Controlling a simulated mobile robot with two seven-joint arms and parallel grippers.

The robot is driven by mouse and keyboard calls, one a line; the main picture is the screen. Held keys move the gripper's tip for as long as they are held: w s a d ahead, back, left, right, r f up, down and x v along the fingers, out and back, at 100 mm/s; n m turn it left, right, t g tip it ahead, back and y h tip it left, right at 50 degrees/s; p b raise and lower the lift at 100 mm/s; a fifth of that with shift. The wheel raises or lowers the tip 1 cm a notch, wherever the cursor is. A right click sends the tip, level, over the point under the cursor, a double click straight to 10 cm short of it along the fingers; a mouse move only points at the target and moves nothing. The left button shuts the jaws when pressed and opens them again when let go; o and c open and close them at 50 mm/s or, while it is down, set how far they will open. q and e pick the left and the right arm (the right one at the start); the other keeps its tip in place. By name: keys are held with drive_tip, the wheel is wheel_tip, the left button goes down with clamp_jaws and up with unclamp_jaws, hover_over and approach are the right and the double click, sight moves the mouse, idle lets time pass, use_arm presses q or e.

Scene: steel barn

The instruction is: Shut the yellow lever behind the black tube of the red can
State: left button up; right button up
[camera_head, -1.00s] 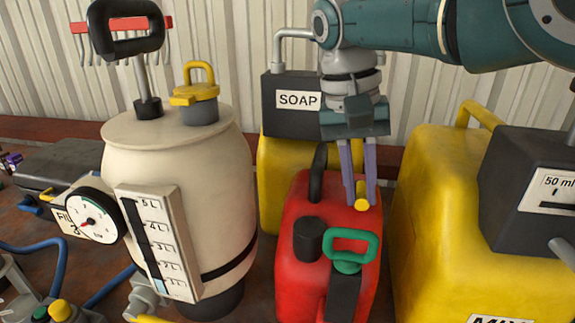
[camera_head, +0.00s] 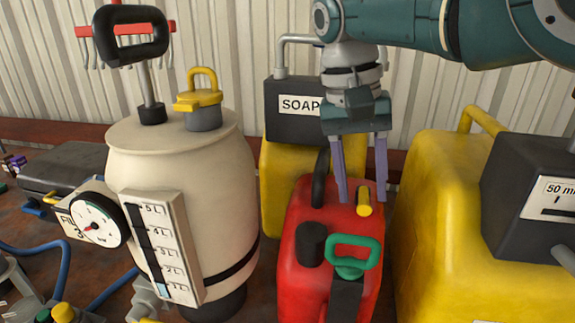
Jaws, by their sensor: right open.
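The red can (camera_head: 300,268) stands at the lower middle of the head view. Its black tube (camera_head: 320,178) rises at the back left of its top. The yellow lever (camera_head: 364,202) sticks up from the can's top, right of the tube. My right gripper (camera_head: 363,196) points down over the back of the can. Its two purple fingers are wide apart, one on each side of the lever, with no clear contact. The lever's base is hard to make out. My left gripper is not in view.
A green handle (camera_head: 354,252) and a black cap (camera_head: 311,243) sit on the can's front. A cream sprayer tank (camera_head: 180,175) stands left, a yellow soap container (camera_head: 285,185) behind, and a large yellow container (camera_head: 435,215) close on the right.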

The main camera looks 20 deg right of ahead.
use_arm(q)
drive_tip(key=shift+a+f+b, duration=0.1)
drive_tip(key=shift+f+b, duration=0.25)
drive_tip(key=shift+b, duration=0.15)
use_arm(e)
wheel_tip(320, 180, up, 8)
drive_tip(key=a, duration=0.1)
drive_tip(key=shift+w+a+r, duration=0.2)
drive_tip(key=shift+w, duration=0.25)
